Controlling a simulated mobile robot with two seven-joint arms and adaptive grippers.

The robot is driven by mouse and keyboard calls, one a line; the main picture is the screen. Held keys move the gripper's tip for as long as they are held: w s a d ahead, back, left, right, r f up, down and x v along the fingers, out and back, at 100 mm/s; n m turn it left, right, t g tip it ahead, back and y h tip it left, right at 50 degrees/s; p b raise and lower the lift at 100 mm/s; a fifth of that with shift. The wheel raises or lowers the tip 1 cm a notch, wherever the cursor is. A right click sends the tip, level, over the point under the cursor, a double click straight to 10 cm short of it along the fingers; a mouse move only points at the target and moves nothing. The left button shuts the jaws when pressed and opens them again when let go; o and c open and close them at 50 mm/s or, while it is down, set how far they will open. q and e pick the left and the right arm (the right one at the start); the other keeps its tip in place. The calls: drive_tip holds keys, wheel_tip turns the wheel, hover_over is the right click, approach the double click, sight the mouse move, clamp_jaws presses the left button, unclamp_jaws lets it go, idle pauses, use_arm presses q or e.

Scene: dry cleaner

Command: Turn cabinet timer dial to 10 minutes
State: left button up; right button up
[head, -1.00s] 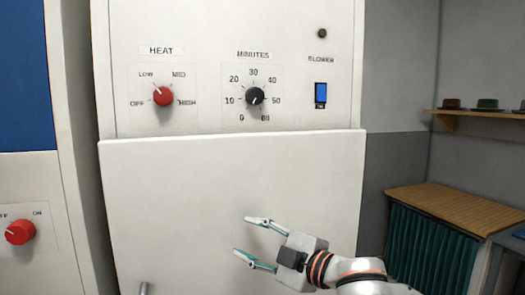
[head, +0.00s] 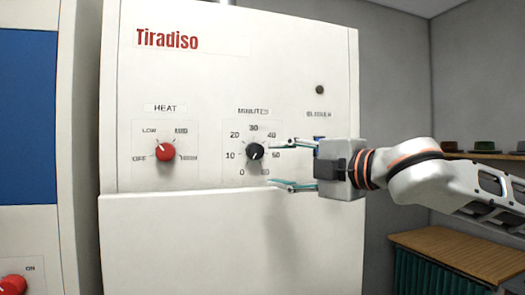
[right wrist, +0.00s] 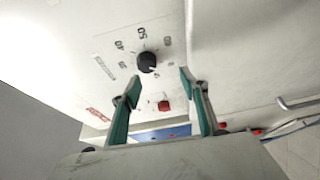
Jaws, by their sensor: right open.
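The black timer dial (head: 255,151) is on the white cabinet panel under the "MINUTES" label, ringed by printed numbers from 0 to 60. Its white mark appears to point down and slightly left, toward 0. My right gripper (head: 270,165) is open and empty, its fingers pointing left just right of the dial. The upper fingertip is near the dial's height and the lower one is below it. In the right wrist view the dial (right wrist: 147,62) lies just beyond the open fingertips (right wrist: 160,80); contact does not show. My left gripper is out of view.
A red heat knob (head: 165,152) is left of the dial. The blue blower switch (head: 319,139) is mostly hidden behind my right gripper. The cabinet's lower front (head: 200,240) projects below the panel. Another red knob (head: 13,285) is at lower left. A wooden counter (head: 465,252) stands at right.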

sight(259, 152)
drive_tip(key=w+a, duration=0.1)
drive_tip(key=w, duration=0.1)
drive_tip(key=w+a+r+p, duration=0.1)
drive_tip(key=w, duration=0.1)
drive_tip(key=w+a+r, duration=0.1)
drive_tip(key=w, duration=0.1)
drive_tip(key=shift+a+r, duration=0.25)
drive_tip(key=shift+a, duration=0.05)
drive_tip(key=shift+s, duration=0.1)
drive_tip(key=c, duration=1.1)
